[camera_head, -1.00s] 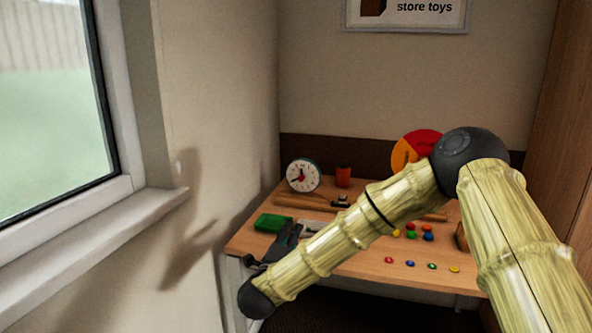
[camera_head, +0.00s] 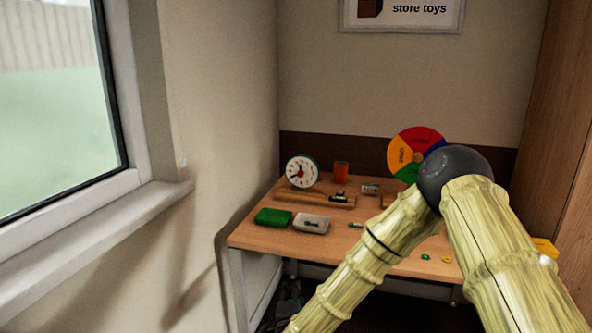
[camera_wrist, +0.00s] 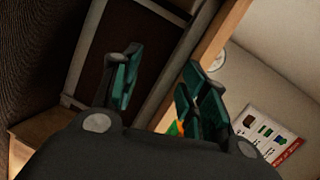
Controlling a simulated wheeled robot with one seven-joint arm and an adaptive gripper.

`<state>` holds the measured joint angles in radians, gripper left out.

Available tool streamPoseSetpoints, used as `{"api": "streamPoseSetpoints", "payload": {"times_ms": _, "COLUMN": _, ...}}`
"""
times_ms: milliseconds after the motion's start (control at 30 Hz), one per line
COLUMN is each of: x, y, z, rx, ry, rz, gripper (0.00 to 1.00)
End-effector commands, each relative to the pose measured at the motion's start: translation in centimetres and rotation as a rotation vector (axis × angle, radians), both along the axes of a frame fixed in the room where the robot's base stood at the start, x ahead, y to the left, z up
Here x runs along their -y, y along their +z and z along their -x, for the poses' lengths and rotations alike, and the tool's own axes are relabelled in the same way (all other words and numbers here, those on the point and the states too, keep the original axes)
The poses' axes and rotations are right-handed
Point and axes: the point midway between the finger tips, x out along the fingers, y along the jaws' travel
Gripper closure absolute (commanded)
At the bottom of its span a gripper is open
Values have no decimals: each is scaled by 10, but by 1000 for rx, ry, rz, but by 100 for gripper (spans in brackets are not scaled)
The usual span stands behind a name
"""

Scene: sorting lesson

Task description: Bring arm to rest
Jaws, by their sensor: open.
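My gripper (camera_wrist: 163,80) shows in the wrist view with its two dark, green-padded fingers apart and nothing between them. In the head view my bamboo-patterned arm bends at a dark joint at the right and slopes down to the lower edge. Its end is low, in front of the table (camera_head: 262,238). A dark, dim shape shows below the table's front edge there, and I cannot clearly make out the fingers in that view.
A window sill (camera_head: 90,245) is at left, and a wooden panel (camera_head: 560,130) at right. My arm hides the table's right part.

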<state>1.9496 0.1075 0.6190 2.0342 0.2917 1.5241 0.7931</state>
Motion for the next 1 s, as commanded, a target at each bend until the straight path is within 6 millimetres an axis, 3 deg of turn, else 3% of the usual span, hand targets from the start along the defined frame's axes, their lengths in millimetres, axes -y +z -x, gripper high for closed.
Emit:
{"api": "streamPoseSetpoints", "payload": {"times_ms": 33, "x": 6, "y": -25, "z": 14, "rx": -54, "ry": 41, "rz": 55, "gripper": 57}}
{"api": "streamPoseSetpoints", "payload": {"times_ms": 200, "x": 29, "y": -105, "z": 68, "rx": -245, "ry": 199, "rz": 253, "gripper": 57}}
{"api": "streamPoseSetpoints", "payload": {"times_ms": 367, "x": 57, "y": -168, "z": 128, "rx": -421, "ry": 356, "rz": 421, "gripper": 57}}
{"api": "streamPoseSetpoints", "payload": {"times_ms": 500, "x": 87, "y": -214, "z": 188, "rx": -572, "ry": 500, "rz": 552, "gripper": 57}}
{"api": "streamPoseSetpoints", "payload": {"times_ms": 733, "x": 144, "y": -265, "z": 297, "rx": -820, "ry": 752, "rz": 726, "gripper": 57}}
{"api": "streamPoseSetpoints", "payload": {"times_ms": 1000, "x": 200, "y": -284, "z": 402, "rx": -1039, "ry": 1003, "rz": 840, "gripper": 57}}
